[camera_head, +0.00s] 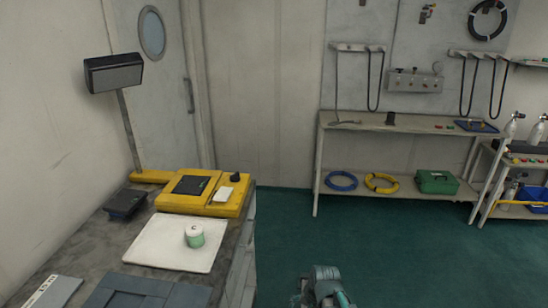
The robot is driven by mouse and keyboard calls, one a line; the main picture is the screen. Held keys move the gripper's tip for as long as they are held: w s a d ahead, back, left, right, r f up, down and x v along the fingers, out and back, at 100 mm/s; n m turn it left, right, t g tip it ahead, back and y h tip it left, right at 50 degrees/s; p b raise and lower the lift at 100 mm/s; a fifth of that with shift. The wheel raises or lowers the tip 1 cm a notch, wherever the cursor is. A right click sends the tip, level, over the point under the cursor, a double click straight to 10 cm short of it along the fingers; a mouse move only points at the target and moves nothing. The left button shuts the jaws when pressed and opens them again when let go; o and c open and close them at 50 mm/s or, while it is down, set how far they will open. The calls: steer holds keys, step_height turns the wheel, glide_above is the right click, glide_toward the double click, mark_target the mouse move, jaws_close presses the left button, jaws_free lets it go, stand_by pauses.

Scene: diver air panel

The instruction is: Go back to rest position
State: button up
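A grey, rounded part of my arm (325,288) with a teal strip shows at the bottom edge, right of the left-hand bench and above the green floor. The rest of the arm is cut off by the frame. I see no gripper fingers, so my gripper is not in view. My arm part appears clear of the bench and of everything on it.
The left bench holds a yellow console (210,205), a white board (165,245) with a pale green cup-like item (194,236), and a lamp-like panel (113,73) on a post. A shelf bench (345,125) stands at the back wall. Open floor (400,250) lies between.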

steer(key=s+d+f+n+g+h, duration=0.2)
steer(key=s+d+f+n, duration=0.25)
steer(key=s+d, duration=0.2)
steer(key=s+f+g, duration=0.3)
steer(key=s+f, duration=0.6)
steer(key=s, duration=0.5)
steer(key=s+f+g, duration=0.3)
steer(key=s+f, duration=0.6)
steer(key=s, duration=0.5)
steer(key=shift+g, duration=0.3)
